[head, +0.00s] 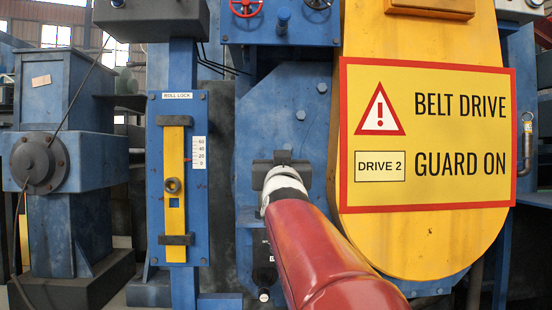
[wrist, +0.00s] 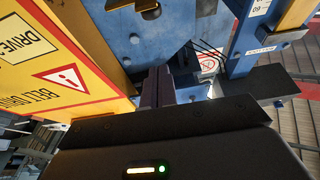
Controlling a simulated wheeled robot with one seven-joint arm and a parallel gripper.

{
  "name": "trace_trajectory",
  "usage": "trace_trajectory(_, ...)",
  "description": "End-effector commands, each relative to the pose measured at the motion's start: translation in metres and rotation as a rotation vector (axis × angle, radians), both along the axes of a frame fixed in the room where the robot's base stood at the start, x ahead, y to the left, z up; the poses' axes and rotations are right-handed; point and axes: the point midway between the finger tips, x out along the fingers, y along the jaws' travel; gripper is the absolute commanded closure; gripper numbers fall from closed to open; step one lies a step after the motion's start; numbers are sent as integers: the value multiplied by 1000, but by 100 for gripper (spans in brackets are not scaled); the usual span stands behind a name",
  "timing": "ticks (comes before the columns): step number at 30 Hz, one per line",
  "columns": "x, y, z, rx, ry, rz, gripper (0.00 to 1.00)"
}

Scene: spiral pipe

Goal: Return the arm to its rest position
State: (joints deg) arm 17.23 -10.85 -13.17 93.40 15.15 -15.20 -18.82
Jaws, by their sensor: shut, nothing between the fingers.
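My gripper (head: 282,158) is at the end of my red and white arm, near the middle of the head view. It is in front of the blue machine panel (head: 300,90), left of the yellow belt guard. In the wrist view its two dark fingers (wrist: 157,88) are together, with nothing visible between them. I cannot tell the exact gap between the gripper and the panel. My arm reaches forward from the lower right and hides part of the panel and the guard's lower left edge.
The yellow belt guard (head: 400,240) with its "BELT DRIVE" sign (head: 430,135) stands close on the right. A yellow roll lock bar (head: 174,220) on a blue plate is at left. Above are a red handwheel (head: 246,6) and blue knob (head: 283,18). A blue machine post (head: 65,220) stands far left.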

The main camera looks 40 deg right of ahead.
Motion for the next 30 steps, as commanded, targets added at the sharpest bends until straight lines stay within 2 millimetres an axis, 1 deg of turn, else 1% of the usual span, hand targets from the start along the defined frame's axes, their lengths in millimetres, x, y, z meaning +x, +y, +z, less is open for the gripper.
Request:
trace_trajectory(3,-6,4,-2,0,-1,0,100)
trace_trajectory(10,-7,6,-3,1,2,2,100)
trace_trajectory(12,-5,12,-9,13,20,20,100)
trace_trajectory(14,-2,23,-21,37,59,56,100)
trace_trajectory(17,4,58,-60,106,181,153,100)
trace_trajectory(18,5,75,-81,140,245,199,100)
trace_trajectory(20,3,105,-117,190,354,270,100)
trace_trajectory(21,-2,125,-140,221,427,313,100)
trace_trajectory(22,-6,139,-158,244,484,343,100)
trace_trajectory(23,-12,153,-176,265,539,370,100)
trace_trajectory(24,-21,171,-200,291,615,403,100)
trace_trajectory(26,-38,196,-235,325,729,447,100)
trace_trajectory(27,-52,211,-258,347,805,470,100)
trace_trajectory(29,-75,232,-291,375,922,498,100)
trace_trajectory(30,-91,244,-312,389,996,511,100)
